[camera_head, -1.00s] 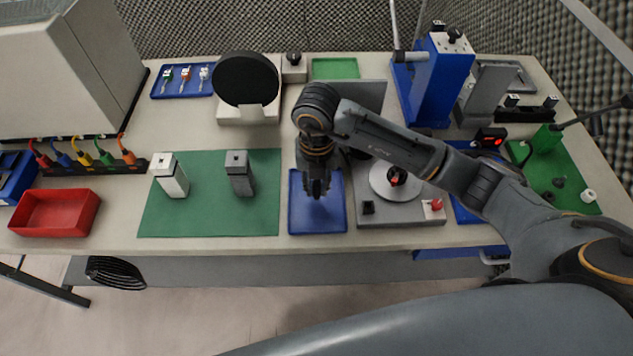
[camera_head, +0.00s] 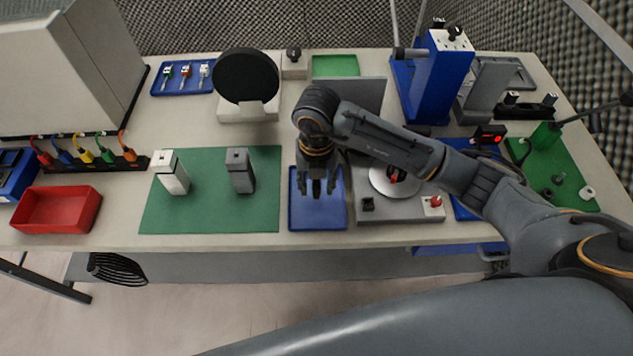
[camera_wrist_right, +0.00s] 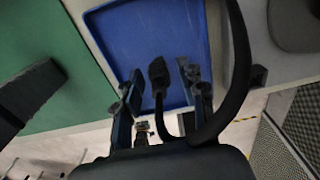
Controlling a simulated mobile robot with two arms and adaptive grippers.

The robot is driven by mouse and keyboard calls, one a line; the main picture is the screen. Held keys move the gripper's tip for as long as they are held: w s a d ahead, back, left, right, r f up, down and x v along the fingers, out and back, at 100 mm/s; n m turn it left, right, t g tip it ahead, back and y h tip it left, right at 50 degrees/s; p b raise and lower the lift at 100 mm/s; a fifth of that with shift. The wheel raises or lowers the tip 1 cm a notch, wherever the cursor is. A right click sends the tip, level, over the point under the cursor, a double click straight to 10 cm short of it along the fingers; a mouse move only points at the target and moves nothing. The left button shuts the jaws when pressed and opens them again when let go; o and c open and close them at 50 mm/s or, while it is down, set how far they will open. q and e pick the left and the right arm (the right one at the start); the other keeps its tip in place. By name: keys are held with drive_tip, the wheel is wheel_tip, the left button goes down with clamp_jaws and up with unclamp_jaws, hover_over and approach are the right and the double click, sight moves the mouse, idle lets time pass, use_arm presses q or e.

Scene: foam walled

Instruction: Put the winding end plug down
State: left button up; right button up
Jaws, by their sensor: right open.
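My right gripper (camera_head: 317,187) is open over the blue tray (camera_head: 318,218) at the front middle of the bench, fingers pointing down. In the right wrist view, a black plug (camera_wrist_right: 157,73) with a black cable sits between the two spread fingers, with a gap visible on each side. It also shows as a dark piece between the fingers in the head view (camera_head: 316,188). The blue tray (camera_wrist_right: 130,25) lies behind it in the wrist view. I cannot tell whether the plug touches the tray. My left gripper is out of view.
A green mat (camera_head: 210,215) with two upright grey blocks lies left of the tray. A grey unit with a round disc (camera_head: 390,182) stands close on the right. A red bin (camera_head: 57,210) sits at far left. A thick black cable (camera_wrist_right: 240,75) loops beside the gripper.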

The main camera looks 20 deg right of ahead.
wheel_tip(320, 180, up, 11)
drive_tip(key=shift+b, duration=0.9)
drive_tip(key=shift+r, duration=0.55)
